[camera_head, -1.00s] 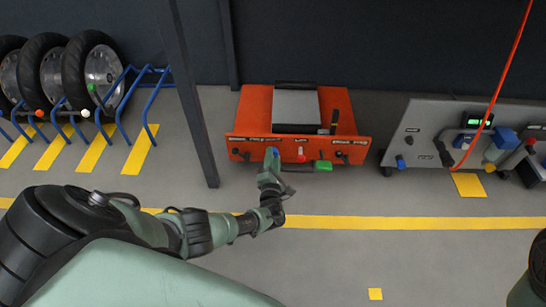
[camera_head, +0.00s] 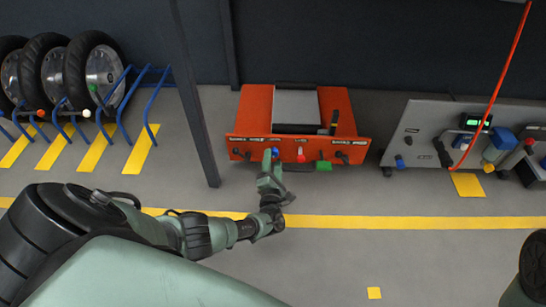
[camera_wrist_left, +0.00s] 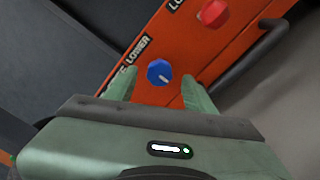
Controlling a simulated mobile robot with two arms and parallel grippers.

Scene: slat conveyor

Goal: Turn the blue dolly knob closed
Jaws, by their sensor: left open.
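The orange dolly (camera_head: 258,108) stands on the floor against the dark wall, its labelled front panel facing me. The blue knob (camera_head: 275,152) is on that panel. In the left wrist view the blue knob (camera_wrist_left: 159,72) is round, with a white mark pointing to the lower right, beside the word LOWER. My left gripper (camera_head: 269,162) is in front of the panel at the knob. In the left wrist view its open green fingers (camera_wrist_left: 160,88) stand either side of the knob, with gaps visible. Whether the fingertips reach around it I cannot tell.
A red knob (camera_head: 300,158) and a green block (camera_head: 323,165) sit right of the blue knob. A dark post (camera_head: 194,100) stands left of the dolly. A grey panel unit (camera_head: 420,130) with a red hose (camera_head: 500,75) is at right. Wheels (camera_head: 92,68) fill a blue rack at left.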

